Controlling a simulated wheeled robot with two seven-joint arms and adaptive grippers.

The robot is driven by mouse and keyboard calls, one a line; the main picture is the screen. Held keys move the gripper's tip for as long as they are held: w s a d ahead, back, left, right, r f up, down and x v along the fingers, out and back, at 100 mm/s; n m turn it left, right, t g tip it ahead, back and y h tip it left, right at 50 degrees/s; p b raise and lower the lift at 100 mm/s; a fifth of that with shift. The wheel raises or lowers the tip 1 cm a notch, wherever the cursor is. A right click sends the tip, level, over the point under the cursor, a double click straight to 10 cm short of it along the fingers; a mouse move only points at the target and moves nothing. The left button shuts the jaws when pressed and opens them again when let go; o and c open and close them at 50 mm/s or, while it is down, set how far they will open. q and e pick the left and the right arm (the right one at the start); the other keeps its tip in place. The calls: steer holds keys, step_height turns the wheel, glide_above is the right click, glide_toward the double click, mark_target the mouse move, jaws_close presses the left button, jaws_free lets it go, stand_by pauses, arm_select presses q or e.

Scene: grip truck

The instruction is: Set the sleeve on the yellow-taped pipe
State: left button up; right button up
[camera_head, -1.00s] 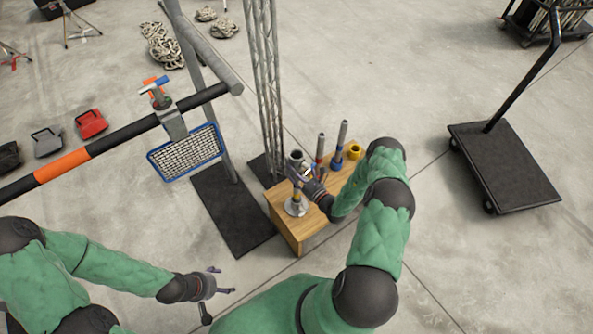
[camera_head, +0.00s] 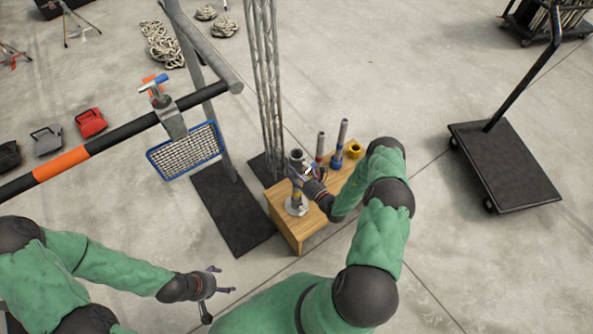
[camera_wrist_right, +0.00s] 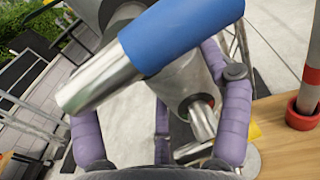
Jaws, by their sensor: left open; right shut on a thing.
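A grey metal sleeve (camera_head: 297,157) with a dark open top is in my right gripper (camera_head: 302,175), over the front-left part of the wooden box. Directly below it, the yellow-taped pipe (camera_head: 297,197) stands on a round metal base. The gripper hides where sleeve and pipe meet, so I cannot tell whether the sleeve is around the pipe. In the right wrist view, the purple fingers (camera_wrist_right: 165,120) flank the grey metal sleeve (camera_wrist_right: 187,82); a metal rod with a blue grip (camera_wrist_right: 180,35) crosses in front. My left gripper (camera_head: 225,280) is open and empty, low left of the box.
On the wooden box (camera_head: 285,225) stand a red-taped pipe (camera_head: 320,147), a blue-taped pipe (camera_head: 341,140) and a yellow ring (camera_head: 353,151). A lattice truss (camera_head: 265,90) rises behind. A black bar (camera_head: 115,138) with a clamp crosses at left. A flat cart (camera_head: 505,165) stands right.

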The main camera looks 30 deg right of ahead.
steer(key=shift+f+b, duration=1.65)
steer(key=shift+f, duration=0.35)
stand_by(0.3)
steer(key=shift+f+b, duration=1.85)
steer(key=shift+f, duration=0.4)
steer(key=shift+f, duration=0.35)
steer(key=o, duration=1.7)
steer(key=shift+c, duration=0.2)
steer(key=shift+s, duration=0.1)
steer(key=s+d, duration=0.1)
steer(key=s, duration=1)
steer(key=shift+s+d, duration=0.4)
